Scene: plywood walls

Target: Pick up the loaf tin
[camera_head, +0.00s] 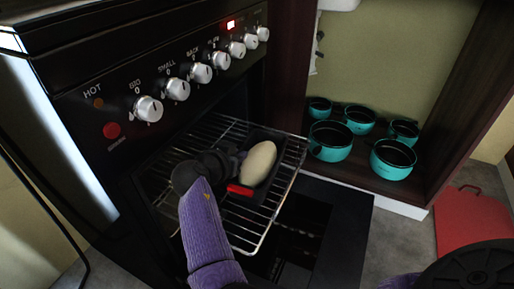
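The dark loaf tin (271,136) sits on the wire oven rack with a pale loaf (259,163) in it. A red piece (239,190) shows at its near end.
The oven rack (250,236) is pulled out of the black stove above the lowered oven door (345,212). Stove knobs (176,89) line the front above. Several teal pots (330,141) stand on a low shelf at right. A red board (468,217) is at far right.

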